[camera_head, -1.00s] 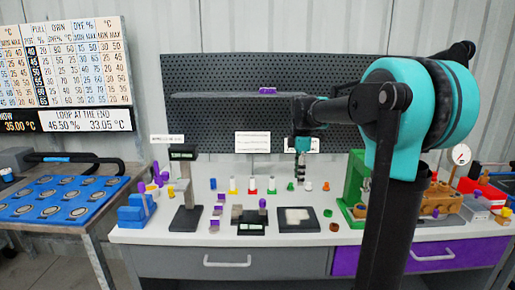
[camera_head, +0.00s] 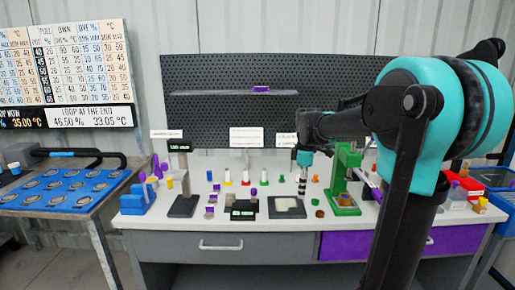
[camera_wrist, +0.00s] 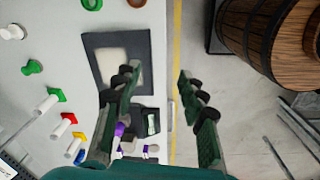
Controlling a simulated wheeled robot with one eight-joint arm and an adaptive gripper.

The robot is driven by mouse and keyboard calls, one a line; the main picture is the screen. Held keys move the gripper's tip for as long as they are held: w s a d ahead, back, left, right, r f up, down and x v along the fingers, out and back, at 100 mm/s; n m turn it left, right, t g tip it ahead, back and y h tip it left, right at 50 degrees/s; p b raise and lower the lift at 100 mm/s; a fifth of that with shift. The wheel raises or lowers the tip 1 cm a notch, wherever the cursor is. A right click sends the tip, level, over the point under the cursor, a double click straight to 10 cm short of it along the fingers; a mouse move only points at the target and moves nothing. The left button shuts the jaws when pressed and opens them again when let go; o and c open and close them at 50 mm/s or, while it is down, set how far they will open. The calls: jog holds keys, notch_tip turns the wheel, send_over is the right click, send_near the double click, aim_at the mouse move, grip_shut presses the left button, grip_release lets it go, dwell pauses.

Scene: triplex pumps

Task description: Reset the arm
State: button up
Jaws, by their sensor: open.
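My gripper (camera_head: 302,182) hangs from my teal and black arm above the right half of the white workbench in the head view. In the wrist view my gripper (camera_wrist: 155,98) shows two dark green fingers spread apart with nothing between them.
Several coloured small parts stand along the back. A wooden barrel (camera_wrist: 262,28) shows in the wrist view. A blue rack table (camera_head: 62,187) stands left.

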jog(key=s+d+f+m+t, duration=0.3)
jog(key=s+f+m, duration=1.1)
jog(key=s+f, duration=0.3)
jog(key=s, duration=0.3)
jog(key=shift+f+m, duration=0.3)
